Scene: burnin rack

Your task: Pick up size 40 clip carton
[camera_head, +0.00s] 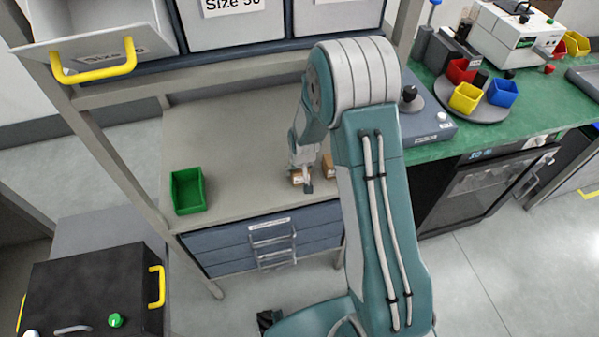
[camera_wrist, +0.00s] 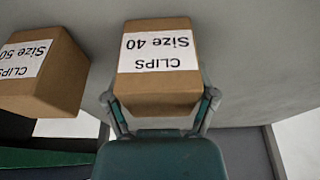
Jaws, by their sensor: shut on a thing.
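The size 40 clip carton (camera_wrist: 158,82) is a small brown box with a white label reading "CLIPS Size 40", upside down in the wrist view. My gripper (camera_wrist: 160,103) has one finger on each side of it and is shut on it. In the head view my gripper (camera_head: 303,183) is low over the beige bench, with a bit of the brown carton (camera_head: 296,177) showing beside it. Whether the carton still touches the bench is unclear. A second brown carton, labelled size 50 (camera_wrist: 62,85), stands apart to the left in the wrist view.
A green open bin (camera_head: 187,191) sits on the bench's left. Blue drawers (camera_head: 262,240) are below the bench. A shelf with white bins (camera_head: 235,25) is above; a tilted bin with a yellow handle (camera_head: 97,60) hangs at upper left. The bench between green bin and gripper is clear.

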